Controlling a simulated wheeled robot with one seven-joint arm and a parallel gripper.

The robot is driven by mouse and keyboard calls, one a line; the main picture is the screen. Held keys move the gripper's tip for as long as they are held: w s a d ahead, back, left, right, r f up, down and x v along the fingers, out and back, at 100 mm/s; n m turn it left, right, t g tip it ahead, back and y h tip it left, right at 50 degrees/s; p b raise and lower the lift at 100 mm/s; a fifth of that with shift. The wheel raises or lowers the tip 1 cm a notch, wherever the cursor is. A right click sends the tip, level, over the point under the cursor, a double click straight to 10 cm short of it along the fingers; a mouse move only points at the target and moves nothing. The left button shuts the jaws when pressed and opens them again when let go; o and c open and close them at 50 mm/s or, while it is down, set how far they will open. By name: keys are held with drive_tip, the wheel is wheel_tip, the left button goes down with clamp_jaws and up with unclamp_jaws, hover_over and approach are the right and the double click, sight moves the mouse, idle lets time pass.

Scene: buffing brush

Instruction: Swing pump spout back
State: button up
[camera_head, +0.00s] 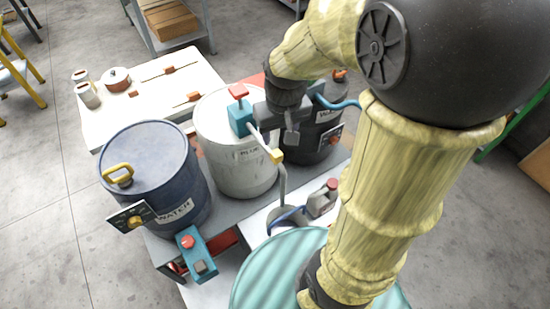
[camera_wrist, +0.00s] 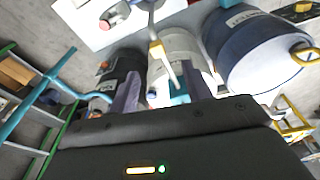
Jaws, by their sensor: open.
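The pump has a red top and a teal body (camera_head: 240,118) and stands on the white drum (camera_head: 238,155). Its pale spout (camera_head: 261,141) slants out to the lower right to a yellow piece (camera_head: 276,156). From there a grey pipe hangs down toward a small grey vessel on the white surface. In the wrist view the spout (camera_wrist: 170,72) and yellow piece (camera_wrist: 156,49) show ahead of my fingers, with the teal body (camera_wrist: 179,97) between them. My gripper (camera_head: 274,126) is open beside the pump, above the drum's right side. Whether a finger touches the spout I cannot tell.
A blue drum (camera_head: 150,165) with a yellow handle stands left, a dark drum (camera_head: 322,135) right. A teal box with a red button (camera_head: 193,250) is at the front. A white table (camera_head: 130,105) with small pots is behind. My arm hides much of the right side.

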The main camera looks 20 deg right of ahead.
sight(277, 153)
drive_tip(key=w+r+b, duration=0.1)
drive_tip(key=b, duration=0.2)
drive_tip(key=w+n+g+b, duration=0.1)
drive_tip(key=w+b, duration=0.1)
drive_tip(key=b, duration=0.1)
drive_tip(key=w+d+r+n+g+b, duration=0.1)
drive_tip(key=b, duration=0.3)
drive_tip(key=shift+w+r, duration=0.3)
drive_tip(key=shift+w, duration=0.1)
wheel_tip(277, 153, down, 18)
drive_tip(key=shift+r+b, duration=0.25)
drive_tip(key=shift+b, duration=0.55)
clamp_jaws()
